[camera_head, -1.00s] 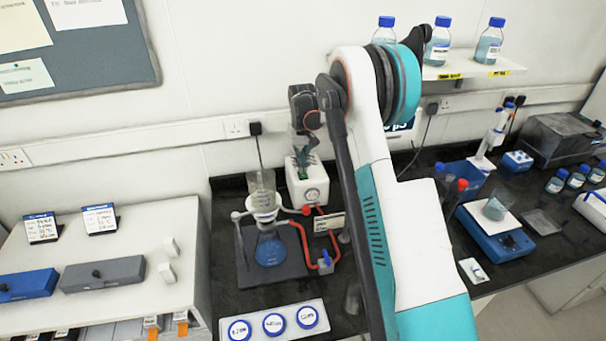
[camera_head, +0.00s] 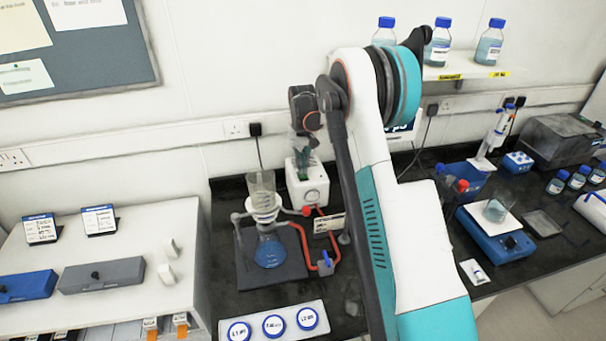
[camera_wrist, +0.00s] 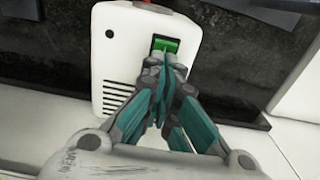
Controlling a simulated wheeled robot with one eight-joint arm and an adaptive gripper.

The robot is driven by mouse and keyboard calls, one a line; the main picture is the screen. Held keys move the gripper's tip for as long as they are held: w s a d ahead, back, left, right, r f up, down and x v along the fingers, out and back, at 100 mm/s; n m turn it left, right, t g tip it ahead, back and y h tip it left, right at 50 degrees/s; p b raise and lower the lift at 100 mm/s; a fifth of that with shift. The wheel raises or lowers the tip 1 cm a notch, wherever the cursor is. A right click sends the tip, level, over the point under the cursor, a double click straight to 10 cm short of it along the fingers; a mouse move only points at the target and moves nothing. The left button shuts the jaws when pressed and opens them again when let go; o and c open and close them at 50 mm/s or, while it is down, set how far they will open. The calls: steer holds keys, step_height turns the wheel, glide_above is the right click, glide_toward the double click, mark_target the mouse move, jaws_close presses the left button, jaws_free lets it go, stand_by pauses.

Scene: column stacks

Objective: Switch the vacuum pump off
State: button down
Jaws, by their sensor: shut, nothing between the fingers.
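The vacuum pump (camera_head: 309,192) is a white box standing at the back of the dark bench, behind the filter flask. In the wrist view the pump (camera_wrist: 115,40) shows vents, a small dark knob and a green rocker switch (camera_wrist: 166,44). The fingers hide part of the switch.
A flask with blue liquid (camera_head: 270,250) and a funnel (camera_head: 263,205) stands in front of the pump, joined by red tubing (camera_head: 303,245). A blue-capped jar tray (camera_head: 273,325) lies nearer. A balance (camera_head: 495,235) stands at the right.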

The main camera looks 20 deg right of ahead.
steer(key=shift+r+p, duration=1.1)
steer(key=shift+r, duration=2)
steer(key=s+a+r+t+b, duration=0.1)
steer(key=s+a+r+b, duration=0.2)
steer(key=s, duration=0.3)
steer(key=s+a+r+n+t+b, duration=0.1)
steer(key=s+a+r+b, duration=0.25)
steer(key=s, duration=0.25)
steer(key=s+a+r+t+b, duration=0.2)
steer(key=s+a+r+b, duration=0.15)
steer(key=s, duration=0.35)
steer(key=s+a+f+t+b, duration=0.1)
steer(key=s+f+b, duration=0.1)
steer(key=s, duration=0.5)
steer(key=s+a+f+n+t+b, duration=0.1)
steer(key=s+a+f+b, duration=0.1)
steer(key=s+f, duration=0.3)
steer(key=s+a+f+t+b, duration=0.1)
steer(key=s+a+f+b, duration=0.1)
steer(key=s, duration=0.7)
step_height(320, 180, down, 2)
steer(key=shift+a+f+b, duration=0.1)
steer(key=shift+a+b, duration=0.15)
steer(key=shift+b, duration=0.25)
